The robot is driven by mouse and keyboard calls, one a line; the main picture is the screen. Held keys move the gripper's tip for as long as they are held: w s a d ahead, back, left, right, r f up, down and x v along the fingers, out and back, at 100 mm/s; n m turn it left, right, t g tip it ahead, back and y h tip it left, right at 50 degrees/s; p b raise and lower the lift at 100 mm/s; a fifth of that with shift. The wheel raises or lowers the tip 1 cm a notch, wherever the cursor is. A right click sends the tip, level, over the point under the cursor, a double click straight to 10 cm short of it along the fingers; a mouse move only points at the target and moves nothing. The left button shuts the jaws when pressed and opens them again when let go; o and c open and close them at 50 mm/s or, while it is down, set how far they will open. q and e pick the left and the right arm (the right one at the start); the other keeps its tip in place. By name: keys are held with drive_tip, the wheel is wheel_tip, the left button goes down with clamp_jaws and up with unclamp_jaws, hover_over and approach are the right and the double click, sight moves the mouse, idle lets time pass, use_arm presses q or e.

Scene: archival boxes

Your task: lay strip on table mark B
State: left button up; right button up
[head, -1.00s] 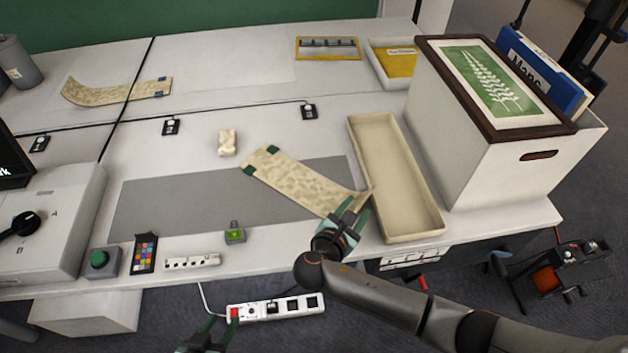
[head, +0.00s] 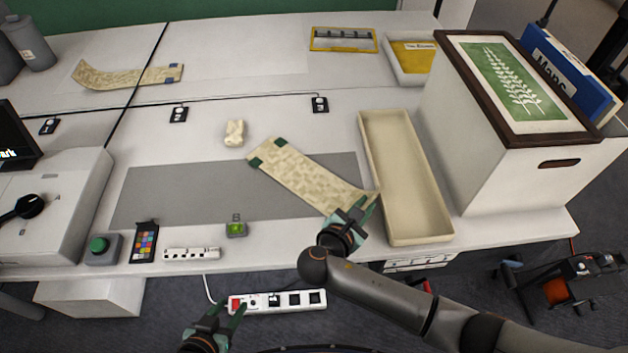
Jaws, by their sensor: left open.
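A beige patterned strip (head: 305,178) with dark green corners at its left end lies slanted across the grey mat (head: 180,192). Its right end curls up at my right gripper (head: 357,212). The gripper's fingers are at that end and look apart, but whether they grip the strip is unclear. A similar strip (head: 120,76) with blue corners lies at the back left. My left gripper (head: 226,312) is open and empty, low in front of the table.
A long beige tray (head: 408,225) stands right of the strip, beside a large white box (head: 500,165). A cream block (head: 234,132) lies behind the mat. A white power strip (head: 192,254) and colour card (head: 144,242) line the front edge. The mat's left part is clear.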

clamp_jaws()
idle(0.8)
drive_tip(key=shift+r, duration=0.1)
